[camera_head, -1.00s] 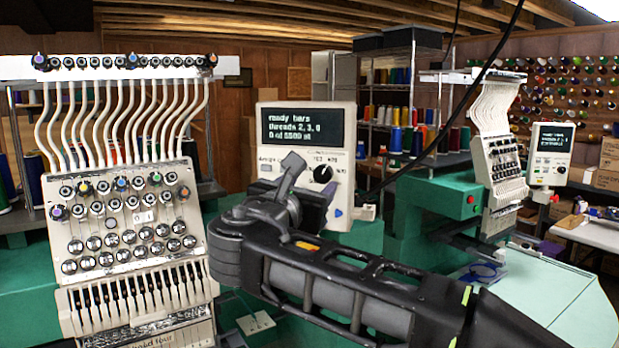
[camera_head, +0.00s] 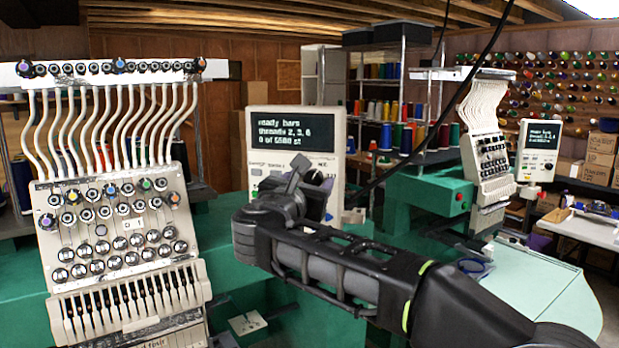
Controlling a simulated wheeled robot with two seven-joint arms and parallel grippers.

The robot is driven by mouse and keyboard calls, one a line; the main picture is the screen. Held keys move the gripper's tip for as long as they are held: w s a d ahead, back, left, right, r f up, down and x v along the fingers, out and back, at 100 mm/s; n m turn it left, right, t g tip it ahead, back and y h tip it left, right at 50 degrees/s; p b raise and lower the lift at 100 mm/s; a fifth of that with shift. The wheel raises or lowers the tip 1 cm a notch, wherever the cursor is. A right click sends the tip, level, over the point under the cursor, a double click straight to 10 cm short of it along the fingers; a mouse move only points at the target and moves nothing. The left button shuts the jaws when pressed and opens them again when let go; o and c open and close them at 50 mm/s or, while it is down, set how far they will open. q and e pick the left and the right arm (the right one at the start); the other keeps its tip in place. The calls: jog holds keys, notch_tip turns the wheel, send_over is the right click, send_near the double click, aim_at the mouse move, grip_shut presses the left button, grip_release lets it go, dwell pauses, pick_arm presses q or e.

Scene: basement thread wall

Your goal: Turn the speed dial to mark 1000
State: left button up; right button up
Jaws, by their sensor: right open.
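The control panel (camera_head: 263,170) is a cream box with a dark screen (camera_head: 290,137) on the green machine. The screen shows white text, including "threads 2, 3, 6". The speed dial (camera_head: 315,177) is a black round knob on the panel's lower right, below the screen. Most of it is hidden behind my right gripper, so its pointer and marks cannot be read. My right gripper (camera_head: 311,178) is in front of the panel with its fingers at the dial, open. I cannot tell whether the fingers touch the dial. My left gripper is not in view.
A multi-needle head (camera_head: 120,225) with thread tubes and knobs stands at the left. A second machine with its own panel (camera_head: 539,150) is at the right, beside a pale green table (camera_head: 545,285). Thread spools line the shelf and wall behind. A black cable hangs across the view.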

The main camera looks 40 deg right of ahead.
jog(key=shift+c, duration=0.6)
grip_shut()
